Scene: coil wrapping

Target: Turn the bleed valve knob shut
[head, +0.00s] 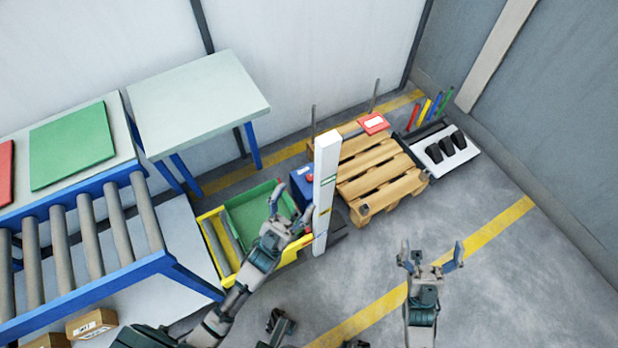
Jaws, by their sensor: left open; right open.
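A small red round part (310,178) sits on a blue box (300,184), partly hidden behind a white post (325,192). It may be the bleed valve knob, but it is too small to tell. My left gripper (297,206) is open, in front of the blue box and left of the post, over the right side of a yellow-and-green bin. I cannot tell whether it touches anything. My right gripper (431,254) is open and empty above the floor, well to the right of the post.
The yellow bin (211,241) stands left of the post. A wooden pallet (372,176) lies behind it at the right, beside a white-topped unit (461,153). A roller conveyor (88,243) and a pale table (195,100) fill the left. The floor at the right is clear.

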